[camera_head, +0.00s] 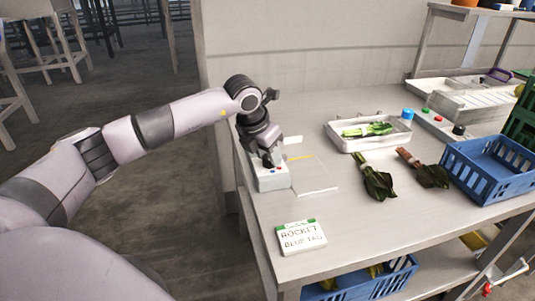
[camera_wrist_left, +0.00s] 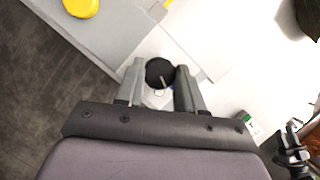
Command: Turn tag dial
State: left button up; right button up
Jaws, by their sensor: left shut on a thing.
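The tag dial is a round black knob (camera_wrist_left: 159,72) with a pale pointer line, seen in the left wrist view. It belongs to a small white box (camera_head: 271,181) with coloured dots at the left edge of the table. My left gripper (camera_head: 267,160) points down over this box. In the left wrist view its fingers (camera_wrist_left: 160,85) are on either side of the knob and shut on it. The knob is mostly hidden by the gripper in the head view. My right gripper is not in the head view.
A card reading "ROCKET BLUE TAG" (camera_head: 301,237) lies in front of the box. Leafy bunches (camera_head: 376,180) lie on the table near a white tray (camera_head: 369,144) holding greens. A blue crate (camera_head: 487,184) stands at right.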

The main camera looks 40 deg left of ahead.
aim_at(265, 173)
pick_arm(q)
jog(key=shift+d+n+y+b, duration=0.1)
jog(key=shift+n+y+b, duration=0.65)
jog(key=shift+n, duration=1.45)
jog(key=o, duration=1)
jog(key=shift+o, duration=0.2)
jog(key=shift+r, duration=0.15)
jog(key=v, duration=0.7)
jog(key=shift+d, duration=0.15)
